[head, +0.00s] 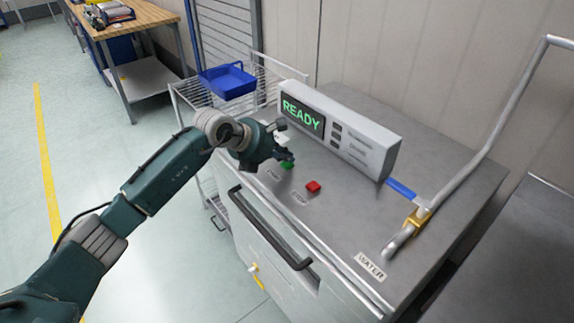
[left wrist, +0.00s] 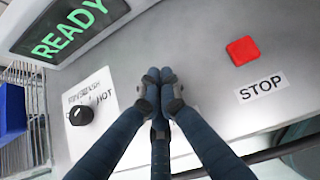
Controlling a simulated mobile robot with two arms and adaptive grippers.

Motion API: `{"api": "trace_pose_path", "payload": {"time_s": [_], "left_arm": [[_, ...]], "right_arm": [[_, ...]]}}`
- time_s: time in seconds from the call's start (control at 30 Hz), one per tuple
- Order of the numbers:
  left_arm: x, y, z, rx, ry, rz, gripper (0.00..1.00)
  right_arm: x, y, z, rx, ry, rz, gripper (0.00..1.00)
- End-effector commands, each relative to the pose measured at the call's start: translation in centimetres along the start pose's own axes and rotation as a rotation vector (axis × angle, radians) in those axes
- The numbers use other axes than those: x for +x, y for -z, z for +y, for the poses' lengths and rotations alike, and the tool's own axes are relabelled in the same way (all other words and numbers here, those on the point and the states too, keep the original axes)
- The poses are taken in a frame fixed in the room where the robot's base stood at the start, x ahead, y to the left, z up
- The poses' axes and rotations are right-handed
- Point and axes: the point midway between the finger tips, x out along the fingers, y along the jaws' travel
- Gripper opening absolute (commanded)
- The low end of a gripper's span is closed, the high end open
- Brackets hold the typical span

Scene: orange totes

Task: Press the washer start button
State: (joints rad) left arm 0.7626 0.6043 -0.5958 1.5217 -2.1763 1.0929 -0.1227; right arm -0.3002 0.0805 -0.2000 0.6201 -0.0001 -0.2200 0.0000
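The washer (head: 335,225) is a grey steel unit with a sloping top. A green button (head: 287,164) sits on its top beside a small label that is hard to read. A red button (head: 313,186) labelled STOP is to its right; it also shows in the left wrist view (left wrist: 243,51). My left gripper (head: 285,155) is over the green button, its fingertips at or just above it; contact cannot be told. In the left wrist view its dark fingers (left wrist: 160,76) are together, with nothing seen between them, and the green button is hidden. My right gripper is not in view.
A display box (head: 340,130) reading READY stands behind the buttons. A black knob (left wrist: 81,116) is left of the fingers. A bent pipe (head: 490,140) with a yellow clamp and blue handle rises at right. A wire rack with a blue tray (head: 228,81) stands behind left.

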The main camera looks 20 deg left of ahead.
Motion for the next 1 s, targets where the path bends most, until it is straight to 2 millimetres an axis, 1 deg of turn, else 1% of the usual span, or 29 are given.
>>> {"api": "trace_pose_path", "payload": {"time_s": [0.03,0.37,1.0], "left_arm": [[0.16,0.16,0.01,0.000,0.000,-0.001,0.00],[0.11,0.11,0.00,0.000,0.000,0.000,0.00],[0.65,0.69,0.00,0.000,0.000,0.001,0.00]], "right_arm": [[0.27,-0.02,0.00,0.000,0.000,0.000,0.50],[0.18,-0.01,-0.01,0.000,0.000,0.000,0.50],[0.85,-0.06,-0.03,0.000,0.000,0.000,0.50]]}}
